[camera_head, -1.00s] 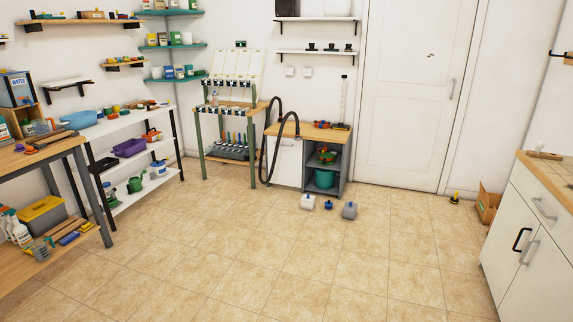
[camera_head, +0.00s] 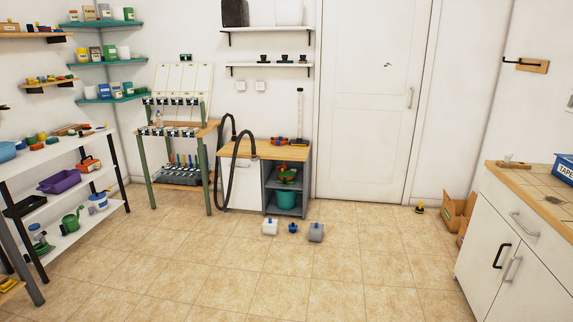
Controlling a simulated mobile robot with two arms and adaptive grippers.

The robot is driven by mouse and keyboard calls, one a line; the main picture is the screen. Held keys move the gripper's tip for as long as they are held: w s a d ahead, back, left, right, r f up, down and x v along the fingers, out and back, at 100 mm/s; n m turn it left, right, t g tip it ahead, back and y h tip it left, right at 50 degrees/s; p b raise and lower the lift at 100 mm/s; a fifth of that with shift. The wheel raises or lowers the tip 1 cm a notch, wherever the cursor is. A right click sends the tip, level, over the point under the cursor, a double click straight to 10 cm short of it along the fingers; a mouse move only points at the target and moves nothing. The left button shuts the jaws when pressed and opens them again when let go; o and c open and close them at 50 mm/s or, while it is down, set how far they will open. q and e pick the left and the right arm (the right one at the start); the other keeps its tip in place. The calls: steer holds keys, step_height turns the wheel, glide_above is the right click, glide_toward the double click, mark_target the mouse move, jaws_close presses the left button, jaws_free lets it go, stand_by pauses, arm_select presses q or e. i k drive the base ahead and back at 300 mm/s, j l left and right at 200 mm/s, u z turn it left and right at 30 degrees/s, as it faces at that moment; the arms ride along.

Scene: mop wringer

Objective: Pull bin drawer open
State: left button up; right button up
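A white cabinet (camera_head: 490,238) with a tiled, wood-edged top stands at the right edge. Its upper front has a grey bar handle (camera_head: 523,227). Below are two tall fronts side by side, one with a black handle (camera_head: 502,256) and one with a grey handle (camera_head: 513,269). All its fronts look closed. I cannot tell for certain which one is the bin drawer. Neither of my grippers is in view.
The tiled floor (camera_head: 330,285) ahead is clear. White, blue and grey items lie before the low workbench (camera_head: 270,150). A cardboard box (camera_head: 457,213) stands by the wall near the cabinet. A shelving unit (camera_head: 60,215) is at left.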

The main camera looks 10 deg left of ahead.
mark_target(246, 187)
steer(key=i+j+u, duration=0.3)
steer(key=i, duration=0.7)
steer(key=i+u, duration=0.25)
steer(key=i, duration=0.75)
